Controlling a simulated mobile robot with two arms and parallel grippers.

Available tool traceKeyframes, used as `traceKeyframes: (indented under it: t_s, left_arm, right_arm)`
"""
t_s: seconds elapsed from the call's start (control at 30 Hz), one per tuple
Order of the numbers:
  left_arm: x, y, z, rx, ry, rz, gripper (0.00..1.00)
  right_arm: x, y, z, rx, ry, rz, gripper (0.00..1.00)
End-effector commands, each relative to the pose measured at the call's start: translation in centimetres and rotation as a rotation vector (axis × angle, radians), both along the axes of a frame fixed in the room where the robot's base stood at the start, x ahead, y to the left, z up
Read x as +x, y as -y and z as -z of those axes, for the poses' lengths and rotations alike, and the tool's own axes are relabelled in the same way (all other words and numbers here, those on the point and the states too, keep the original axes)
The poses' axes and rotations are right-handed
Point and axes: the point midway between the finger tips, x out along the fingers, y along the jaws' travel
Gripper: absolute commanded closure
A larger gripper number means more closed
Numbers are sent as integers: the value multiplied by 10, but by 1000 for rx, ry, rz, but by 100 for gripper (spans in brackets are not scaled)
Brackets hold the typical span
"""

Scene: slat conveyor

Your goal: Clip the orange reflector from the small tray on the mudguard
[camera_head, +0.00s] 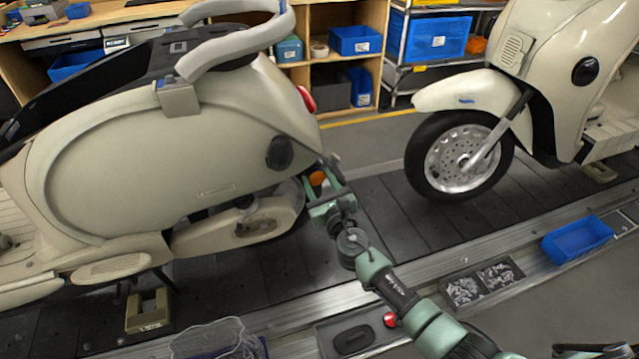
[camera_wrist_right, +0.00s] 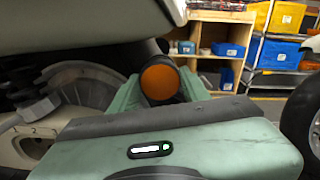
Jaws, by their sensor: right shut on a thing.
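The orange reflector (camera_head: 317,178) is a round disc at the tail of the left cream scooter (camera_head: 150,170). My right gripper (camera_head: 325,188) is shut on it, low behind the scooter's rear body. In the right wrist view the reflector (camera_wrist_right: 160,82) shows face-on between the green fingers, with a dark part right behind it. The mudguard (camera_head: 303,165) is a dark piece under the tail, mostly hidden; I cannot tell whether the reflector touches it. A small tray (camera_head: 322,341) on the near rail holds a dark oval item. My left gripper is not in view.
A second scooter (camera_head: 465,95) stands on the slat conveyor (camera_head: 400,225) to the right. Shelves stand behind.

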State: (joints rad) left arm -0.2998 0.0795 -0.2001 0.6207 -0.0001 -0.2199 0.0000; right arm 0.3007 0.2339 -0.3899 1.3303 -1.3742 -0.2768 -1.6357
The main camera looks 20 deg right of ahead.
Motion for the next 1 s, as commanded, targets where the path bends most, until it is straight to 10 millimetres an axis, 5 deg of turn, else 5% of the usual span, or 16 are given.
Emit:
traceKeyframes:
  t_s: [1.0]
  left_arm:
    - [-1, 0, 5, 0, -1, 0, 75]
  right_arm:
    - [15, 0, -1, 0, 1, 0, 92]
